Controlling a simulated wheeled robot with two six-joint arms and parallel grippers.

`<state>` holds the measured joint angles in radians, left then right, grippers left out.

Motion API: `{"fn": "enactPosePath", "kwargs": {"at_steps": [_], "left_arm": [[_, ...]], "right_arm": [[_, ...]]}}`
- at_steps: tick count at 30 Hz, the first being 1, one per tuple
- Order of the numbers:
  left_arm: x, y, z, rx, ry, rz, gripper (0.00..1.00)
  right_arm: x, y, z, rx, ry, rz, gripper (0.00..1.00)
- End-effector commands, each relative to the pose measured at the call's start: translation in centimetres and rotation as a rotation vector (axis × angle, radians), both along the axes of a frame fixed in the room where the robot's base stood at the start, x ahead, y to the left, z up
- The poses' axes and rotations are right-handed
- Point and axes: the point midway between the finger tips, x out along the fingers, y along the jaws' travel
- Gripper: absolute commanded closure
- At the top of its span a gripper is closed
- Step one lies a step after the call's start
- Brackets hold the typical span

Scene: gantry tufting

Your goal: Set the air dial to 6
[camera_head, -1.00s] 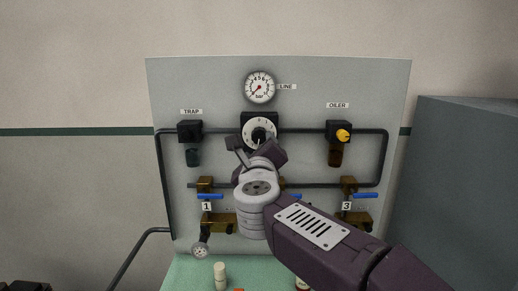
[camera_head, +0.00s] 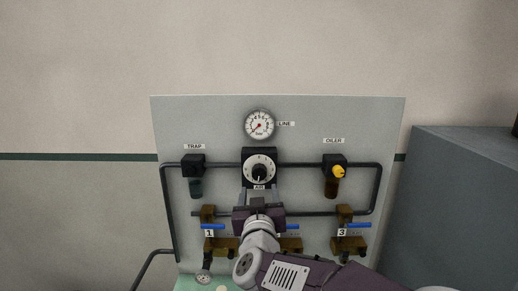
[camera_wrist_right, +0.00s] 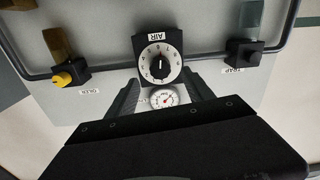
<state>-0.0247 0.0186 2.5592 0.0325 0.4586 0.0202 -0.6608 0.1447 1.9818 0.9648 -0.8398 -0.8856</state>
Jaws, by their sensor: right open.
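The air dial (camera_head: 260,163) is a white numbered face with a black centre knob, on a black block in the middle of the grey panel. My left gripper is not in view.
A round LINE gauge (camera_head: 259,124) is above the dial. The TRAP unit (camera_head: 193,165) is at left and the OILER with yellow knob (camera_head: 337,171) at right, joined by dark pipe. Blue-handled valves (camera_head: 355,225) are below. A grey cabinet (camera_head: 455,200) stands at right.

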Motion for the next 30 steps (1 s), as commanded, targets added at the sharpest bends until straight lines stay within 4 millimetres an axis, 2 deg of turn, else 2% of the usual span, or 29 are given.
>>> {"fn": "enactPosePath", "kwargs": {"at_steps": [1,9,11,21,25,30], "left_arm": [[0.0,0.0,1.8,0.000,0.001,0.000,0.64],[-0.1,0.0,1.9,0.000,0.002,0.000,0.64],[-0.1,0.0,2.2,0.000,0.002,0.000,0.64],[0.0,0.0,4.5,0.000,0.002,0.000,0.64],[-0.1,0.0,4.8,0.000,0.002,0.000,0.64],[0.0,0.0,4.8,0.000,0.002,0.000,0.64]], "right_arm": [[0.0,0.0,1.4,-0.003,0.007,-0.001,0.40],[0.5,0.0,1.3,0.002,0.010,-0.003,0.40],[1.2,0.0,1.5,0.002,0.009,-0.004,0.40],[7.8,0.0,1.6,0.003,0.010,-0.004,0.40],[9.0,0.0,1.5,0.005,0.009,-0.003,0.40],[9.2,0.0,1.3,0.005,0.009,-0.002,0.40]]}}
